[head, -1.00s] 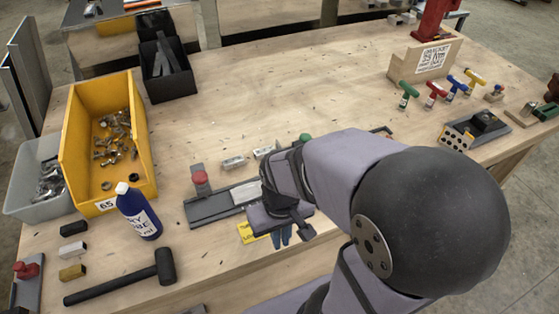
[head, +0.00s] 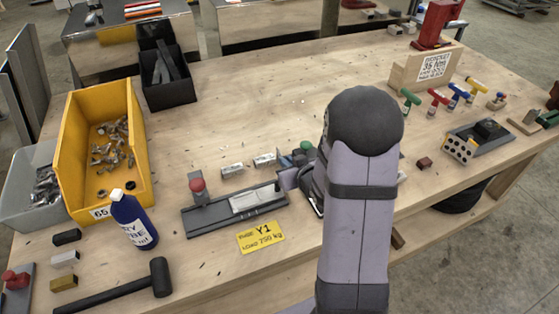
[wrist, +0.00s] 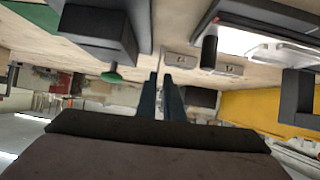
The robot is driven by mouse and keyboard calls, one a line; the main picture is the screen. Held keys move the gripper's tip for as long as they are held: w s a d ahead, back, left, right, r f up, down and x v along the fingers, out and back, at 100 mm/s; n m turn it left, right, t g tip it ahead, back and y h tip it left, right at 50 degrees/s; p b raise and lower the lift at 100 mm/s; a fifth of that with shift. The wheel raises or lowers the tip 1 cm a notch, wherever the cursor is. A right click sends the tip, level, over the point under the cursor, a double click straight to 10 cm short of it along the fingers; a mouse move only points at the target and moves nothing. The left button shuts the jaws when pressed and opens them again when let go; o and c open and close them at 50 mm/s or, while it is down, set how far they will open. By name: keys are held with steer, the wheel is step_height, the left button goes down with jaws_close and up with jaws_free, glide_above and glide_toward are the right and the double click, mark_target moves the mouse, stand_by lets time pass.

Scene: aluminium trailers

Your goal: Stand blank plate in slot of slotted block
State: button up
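A pale, flat plate (head: 250,200), which looks like the blank plate, lies on a long dark grey fixture (head: 205,222) with a red knob. Two small pale, marked blocks stand behind it, one at left (head: 232,170) and one at right (head: 265,160). I cannot tell whether either is the slotted block or see a slot. My gripper is mostly hidden behind my arm in the head view, near the fixture's right end.
A yellow tag (head: 261,237) lies in front of the fixture. A green knob (head: 306,147) stands close to my arm. A blue-labelled bottle (head: 133,222), a yellow bin (head: 75,150) and a black mallet (head: 160,278) are at left. The table's back middle is clear.

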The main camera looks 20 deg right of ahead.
mark_target(279, 152)
steer(key=shift+w+d+f+t, duration=0.1)
steer(key=shift+w+d+t, duration=0.4)
steer(key=shift+t, duration=0.3)
steer(key=shift+a+f+p+x, duration=0.15)
steer(key=shift+p+x, duration=0.5)
steer(key=shift+x, duration=1.2)
steer(key=shift+a+f+p+x, duration=0.15)
steer(key=shift+p+x, duration=0.5)
steer(key=shift+x, duration=1.2)
steer(key=shift+s+r, duration=0.1)
jaws_close()
steer(key=shift+r, duration=0.1)
steer(key=shift+r+b, duration=0.9)
steer(key=shift+r, duration=4)
